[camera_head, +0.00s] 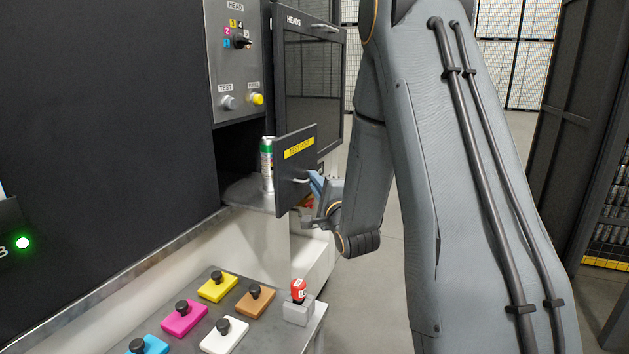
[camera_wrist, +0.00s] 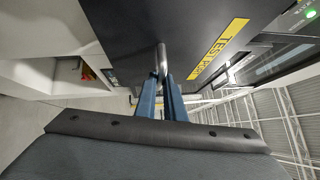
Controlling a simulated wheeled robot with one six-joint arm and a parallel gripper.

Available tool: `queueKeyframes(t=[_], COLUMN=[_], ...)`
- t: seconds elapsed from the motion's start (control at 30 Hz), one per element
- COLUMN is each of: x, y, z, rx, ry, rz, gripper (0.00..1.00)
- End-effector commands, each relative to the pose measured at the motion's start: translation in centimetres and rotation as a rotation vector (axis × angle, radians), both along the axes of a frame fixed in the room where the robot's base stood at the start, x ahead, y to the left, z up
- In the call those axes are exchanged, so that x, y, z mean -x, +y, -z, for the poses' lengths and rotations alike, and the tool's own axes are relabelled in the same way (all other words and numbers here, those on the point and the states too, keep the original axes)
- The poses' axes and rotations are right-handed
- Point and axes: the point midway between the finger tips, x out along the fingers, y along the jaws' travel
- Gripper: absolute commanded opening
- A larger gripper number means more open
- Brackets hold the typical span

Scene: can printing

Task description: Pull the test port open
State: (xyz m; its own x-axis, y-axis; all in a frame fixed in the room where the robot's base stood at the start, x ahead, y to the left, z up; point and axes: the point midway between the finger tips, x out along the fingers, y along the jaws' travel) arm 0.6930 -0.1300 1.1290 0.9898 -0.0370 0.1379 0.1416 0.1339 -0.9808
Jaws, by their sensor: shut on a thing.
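The test port (camera_head: 296,172) is a dark drawer front with a yellow "TEST PORT" label, standing out from the machine on a grey tray (camera_head: 245,196). A can (camera_head: 267,165) with silver and green on it stands upright on the tray behind the front. My gripper (camera_head: 312,180) is at the outer face of the front, shut on its metal handle (camera_head: 300,181). In the wrist view, the blue fingers (camera_wrist: 164,95) are closed around the handle bar (camera_wrist: 162,60), with the labelled front (camera_wrist: 130,30) filling the view beyond.
The control panel (camera_head: 236,60) with a knob and buttons is above left. Below is a table (camera_head: 187,333) with several coloured knobbed blocks and a red item (camera_head: 298,291) on a grey block. Open floor lies to the right.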

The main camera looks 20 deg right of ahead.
Motion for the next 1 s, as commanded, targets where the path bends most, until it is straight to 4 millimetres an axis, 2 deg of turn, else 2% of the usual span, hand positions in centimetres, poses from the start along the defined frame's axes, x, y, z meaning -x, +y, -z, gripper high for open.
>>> queueKeyframes(t=[0.5,0.53,0.63,1.0], x=[0.25,0.25,0.25,0.77], y=[0.13,0.13,0.16,0.18], z=[-0.01,-0.01,-0.01,0.11], rx=[0.000,0.000,0.000,0.000], ry=[0.000,0.000,0.000,0.000], rz=[-0.006,-0.006,-0.007,-0.007], gripper=[0.00,0.12,0.28,0.28])
